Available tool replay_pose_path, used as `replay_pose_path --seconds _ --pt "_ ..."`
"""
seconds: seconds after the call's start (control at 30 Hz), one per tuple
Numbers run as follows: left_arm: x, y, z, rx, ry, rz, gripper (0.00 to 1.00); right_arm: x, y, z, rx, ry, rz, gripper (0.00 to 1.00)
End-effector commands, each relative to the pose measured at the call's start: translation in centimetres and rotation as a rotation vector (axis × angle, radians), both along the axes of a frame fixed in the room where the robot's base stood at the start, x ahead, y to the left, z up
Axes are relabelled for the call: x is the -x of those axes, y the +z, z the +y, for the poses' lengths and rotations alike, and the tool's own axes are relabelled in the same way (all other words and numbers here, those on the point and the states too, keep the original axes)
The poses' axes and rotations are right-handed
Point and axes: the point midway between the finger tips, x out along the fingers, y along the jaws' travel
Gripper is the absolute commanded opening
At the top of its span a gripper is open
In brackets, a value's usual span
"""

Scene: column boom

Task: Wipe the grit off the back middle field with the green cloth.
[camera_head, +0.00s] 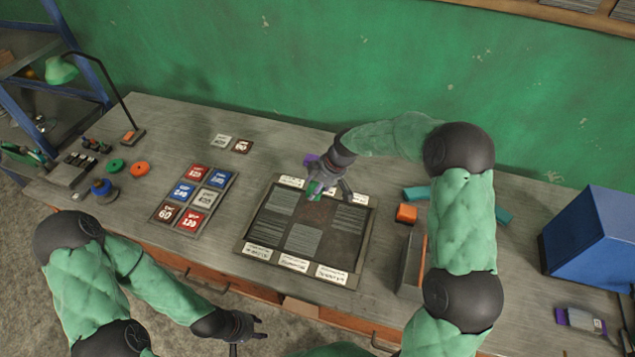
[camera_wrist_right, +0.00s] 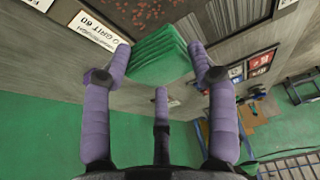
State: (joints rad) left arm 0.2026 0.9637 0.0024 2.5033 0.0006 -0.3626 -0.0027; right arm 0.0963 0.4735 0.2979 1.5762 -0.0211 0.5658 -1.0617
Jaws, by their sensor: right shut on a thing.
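The board (camera_head: 364,240) lies at the table's middle, with two rows of grey and dark fields. Reddish grit (camera_head: 315,211) shows on its back middle field, partly hidden by my right gripper (camera_head: 324,190). The grit also shows as reddish specks at the top of the right wrist view (camera_wrist_right: 135,7). My right gripper is shut on the folded green cloth (camera_head: 313,188), just over the back edge of that field. In the wrist view the cloth (camera_wrist_right: 158,57) sits between the purple fingers; I cannot tell if it touches the board. My left gripper (camera_head: 256,330) is open and empty, in front of the table edge.
A tray of red, blue and grey grit cards (camera_head: 234,187) lies left of the board. An orange block (camera_head: 406,213), a teal piece (camera_head: 415,193) and an open box (camera_head: 411,262) are to its right. A blue bin (camera_head: 590,235) stands far right. A lamp (camera_head: 62,70) stands back left.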

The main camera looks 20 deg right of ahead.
Motion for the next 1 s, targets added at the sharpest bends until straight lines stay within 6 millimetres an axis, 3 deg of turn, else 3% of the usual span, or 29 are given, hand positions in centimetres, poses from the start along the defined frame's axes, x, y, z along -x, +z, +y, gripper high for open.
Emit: replay_pose_path --seconds 0.5,0.7,1.0 --pt "0.0 -3.3 0.0 0.0 0.0 0.0 0.4 0.0 -6.7 0.0 0.001 0.0 0.0 0.26" --pt "0.0 -3.9 0.0 0.0 0.0 0.0 0.4 0.0 -7.9 0.0 0.001 -0.002 -0.001 0.26" --pt "0.0 -4.0 0.0 0.0 0.0 0.0 0.4 0.0 -8.2 0.0 0.001 -0.001 -0.001 0.26"
